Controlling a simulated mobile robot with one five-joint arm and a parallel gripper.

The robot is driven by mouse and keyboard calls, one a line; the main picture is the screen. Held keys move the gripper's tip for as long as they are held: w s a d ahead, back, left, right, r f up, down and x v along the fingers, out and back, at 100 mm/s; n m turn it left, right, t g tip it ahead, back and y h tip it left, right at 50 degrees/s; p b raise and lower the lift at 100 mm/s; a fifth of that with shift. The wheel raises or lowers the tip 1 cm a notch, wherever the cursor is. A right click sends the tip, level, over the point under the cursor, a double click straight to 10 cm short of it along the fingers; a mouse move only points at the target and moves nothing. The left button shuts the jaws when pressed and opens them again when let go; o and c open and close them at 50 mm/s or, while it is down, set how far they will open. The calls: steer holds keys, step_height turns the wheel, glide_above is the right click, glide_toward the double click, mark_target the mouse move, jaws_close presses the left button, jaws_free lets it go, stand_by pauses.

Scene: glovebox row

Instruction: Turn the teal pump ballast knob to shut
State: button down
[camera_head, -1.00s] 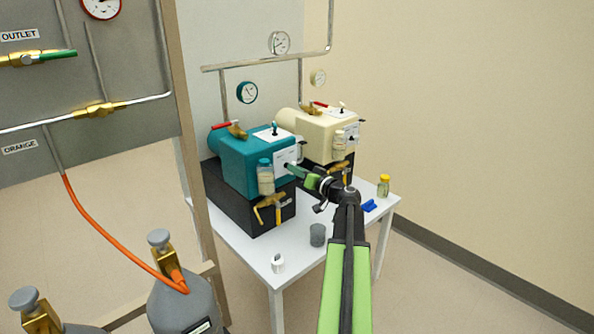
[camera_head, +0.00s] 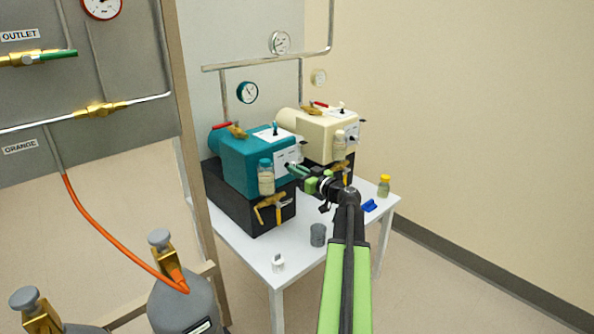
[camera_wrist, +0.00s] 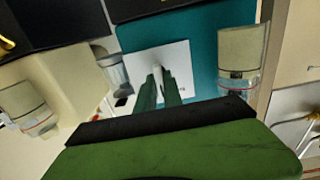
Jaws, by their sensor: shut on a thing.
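The teal pump (camera_head: 245,158) stands on a black base on the white table, with a white plate (camera_head: 284,157) on its front face. My gripper (camera_head: 291,168) reaches this plate from the right. In the wrist view, my gripper's two dark green fingers (camera_wrist: 159,84) are close together over the white plate (camera_wrist: 175,60) of the teal pump (camera_wrist: 190,32). They are shut on a small pale knob (camera_wrist: 157,69), mostly hidden between the fingertips. Its exact setting cannot be read.
A cream pump (camera_head: 320,132) stands behind. A clear bottle (camera_head: 266,178) and brass valve (camera_head: 270,210) are on the teal pump's front. A grey cup (camera_head: 318,235), white roll (camera_head: 278,263), blue item (camera_head: 369,206) and yellow-capped jar (camera_head: 384,186) stand on the table (camera_head: 240,245).

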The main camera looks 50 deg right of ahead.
steer(key=shift+f, duration=0.1)
steer(key=c, duration=1.5)
jaws_free()
steer(key=shift+s, duration=0.15)
steer(key=s, duration=0.5)
steer(key=s+a, duration=0.1)
steer(key=s, duration=1.1)
steer(key=shift+s+a, duration=0.1)
steer(key=shift+a, duration=0.05)
